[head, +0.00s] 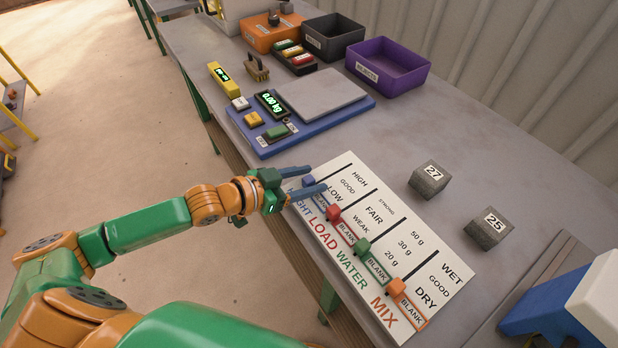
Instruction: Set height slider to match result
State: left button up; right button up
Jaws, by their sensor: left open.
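A white slider board (455,275) lies on the table with columns marked HEIGHT, LOAD, WATER and MIX. The height slider is a small blue knob (308,181) near the BLANK end of its track, below LOW; GOOD and HIGH lie farther up. My left gripper (318,178) is open, with its blue-grey fingers on either side of the blue knob; I cannot tell if they touch it. The gripper and arm cover part of the HEIGHT lettering. A grey block marked 27 (429,179) and one marked 25 (489,228) stand right of the board. My right gripper is out of view.
Red (333,212), green (362,246) and orange (397,287) knobs sit near their BLANK ends. A blue scale (355,112) reading 0.00 kg is behind the board. A purple bin (388,78) stands at the back. A blue and white object (565,305) is at lower right.

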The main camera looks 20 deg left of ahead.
pick_arm(q)
jog(key=shift+w+d+f, duration=0.1)
jog(key=shift+d, duration=0.05)
jog(key=shift+c, duration=0.2)
grip_shut()
dwell(1.2)
jog(key=shift+w, duration=0.1)
